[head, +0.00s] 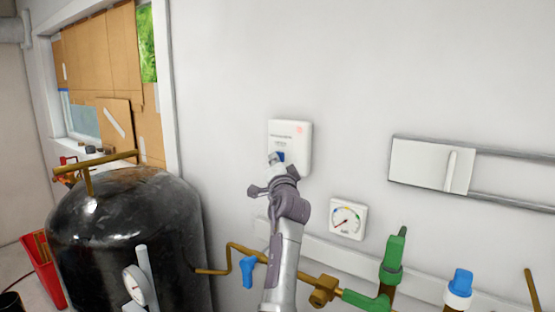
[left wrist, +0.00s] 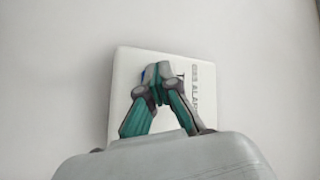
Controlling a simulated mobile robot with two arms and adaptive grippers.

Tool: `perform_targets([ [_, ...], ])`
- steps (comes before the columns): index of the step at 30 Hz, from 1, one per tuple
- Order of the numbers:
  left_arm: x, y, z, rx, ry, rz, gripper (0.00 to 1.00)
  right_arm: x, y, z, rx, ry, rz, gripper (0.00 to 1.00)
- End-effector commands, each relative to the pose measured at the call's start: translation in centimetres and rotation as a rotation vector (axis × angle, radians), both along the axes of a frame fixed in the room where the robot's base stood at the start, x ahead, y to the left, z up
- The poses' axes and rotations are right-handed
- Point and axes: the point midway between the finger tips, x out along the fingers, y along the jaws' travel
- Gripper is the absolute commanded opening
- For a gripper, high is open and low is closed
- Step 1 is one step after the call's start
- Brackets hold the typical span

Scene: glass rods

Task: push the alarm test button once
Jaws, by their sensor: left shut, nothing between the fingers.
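The white alarm box (head: 304,150) is fixed to the wall in the middle of the head view, with a pinkish-red spot at its upper right. Its blue test button (head: 281,156) shows low on the left of its face, partly covered by my fingertips. My left gripper (head: 274,158) is shut and empty, with its tips at the button. In the left wrist view the shut fingertips (left wrist: 158,72) lie over the box face (left wrist: 125,62), and a sliver of blue (left wrist: 143,75) shows beside them. I cannot tell whether they touch the button. My right gripper is not in view.
A dial gauge (head: 347,219) is on the wall to the lower right. Pipes with a green valve (head: 393,256) and a blue-capped valve (head: 460,282) run below. A black tank (head: 130,220) stands at left. A white panel on rails (head: 430,165) is at right.

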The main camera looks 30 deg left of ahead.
Motion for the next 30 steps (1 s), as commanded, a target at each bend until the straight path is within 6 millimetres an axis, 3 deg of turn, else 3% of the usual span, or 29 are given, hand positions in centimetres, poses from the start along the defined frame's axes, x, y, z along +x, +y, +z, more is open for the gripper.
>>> perform_targets([
  [16, -1.6, 0.1, 0.1, 0.0, 0.001, -0.001, 0.0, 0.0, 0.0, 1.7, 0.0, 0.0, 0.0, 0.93],
  [26, -1.8, 0.1, 0.0, 0.0, -0.001, -0.001, 0.0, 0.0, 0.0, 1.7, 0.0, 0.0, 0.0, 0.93],
  [30, -2.6, 0.2, 0.2, 0.0, 0.001, -0.001, 0.0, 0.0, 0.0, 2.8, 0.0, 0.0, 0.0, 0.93],
])
